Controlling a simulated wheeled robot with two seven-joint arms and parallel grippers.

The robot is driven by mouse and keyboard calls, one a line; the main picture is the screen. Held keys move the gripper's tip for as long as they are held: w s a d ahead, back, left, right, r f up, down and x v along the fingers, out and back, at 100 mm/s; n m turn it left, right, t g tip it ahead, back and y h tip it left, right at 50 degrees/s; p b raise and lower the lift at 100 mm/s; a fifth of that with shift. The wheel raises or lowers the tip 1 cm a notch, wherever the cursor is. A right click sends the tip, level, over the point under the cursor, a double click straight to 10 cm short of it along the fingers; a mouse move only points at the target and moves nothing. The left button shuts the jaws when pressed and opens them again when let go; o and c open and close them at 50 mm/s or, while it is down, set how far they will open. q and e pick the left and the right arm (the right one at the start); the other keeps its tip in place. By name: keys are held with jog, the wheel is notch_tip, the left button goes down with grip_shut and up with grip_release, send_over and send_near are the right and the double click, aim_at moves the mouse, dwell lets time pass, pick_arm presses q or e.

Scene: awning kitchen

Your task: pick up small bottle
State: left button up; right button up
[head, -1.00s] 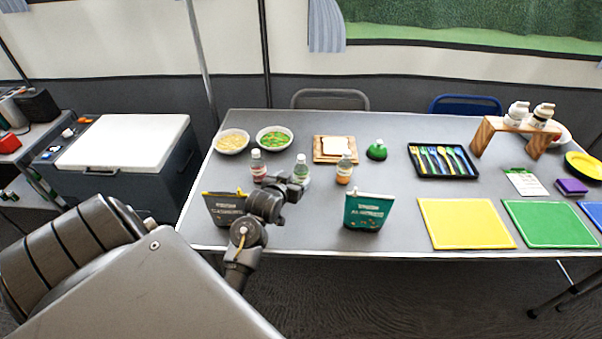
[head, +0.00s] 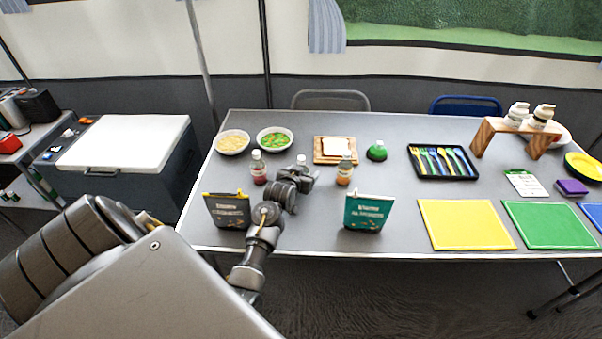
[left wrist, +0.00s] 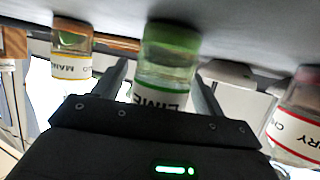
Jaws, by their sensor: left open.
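Three small bottles stand in a row on the table. The middle lime bottle (head: 301,160) is mostly hidden behind my left gripper (head: 305,178) in the head view. In the left wrist view the picture is turned over, and the lime bottle (left wrist: 166,68), with green ends and a white label, shows between the two fingers of my left gripper (left wrist: 160,82). The fingers are open; I cannot tell whether they touch it. A red cherry bottle (head: 258,168) stands to the left and an orange mango bottle (head: 345,171) to the right. My right gripper is not in view.
A dark box (head: 228,210) and a teal box (head: 367,212) stand near the front edge, beside my arm. Behind the bottles are two bowls (head: 232,142) (head: 274,140), a board with bread (head: 333,158) and a green-topped item (head: 377,151).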

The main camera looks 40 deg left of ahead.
aim_at(303, 165)
pick_arm(q)
jog(key=c, duration=0.9)
jog(key=shift+c, duration=0.3)
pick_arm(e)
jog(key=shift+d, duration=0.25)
pick_arm(q)
jog(key=shift+r, duration=0.15)
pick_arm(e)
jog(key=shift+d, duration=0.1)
pick_arm(q)
jog(key=shift+r, duration=0.25)
notch_tip(303, 165, up, 3)
jog(key=shift+s+f, duration=0.1)
jog(key=s+r, duration=0.1)
jog(key=r, duration=0.1)
jog(key=s+d+r, duration=0.1)
jog(key=s+r, duration=0.1)
jog(key=s+d+r, duration=0.1)
jog(key=r, duration=0.1)
jog(key=shift+s+d, duration=0.2)
jog(key=shift+s, duration=0.05)
jog(key=d+v, duration=0.1)
jog(key=v, duration=0.8)
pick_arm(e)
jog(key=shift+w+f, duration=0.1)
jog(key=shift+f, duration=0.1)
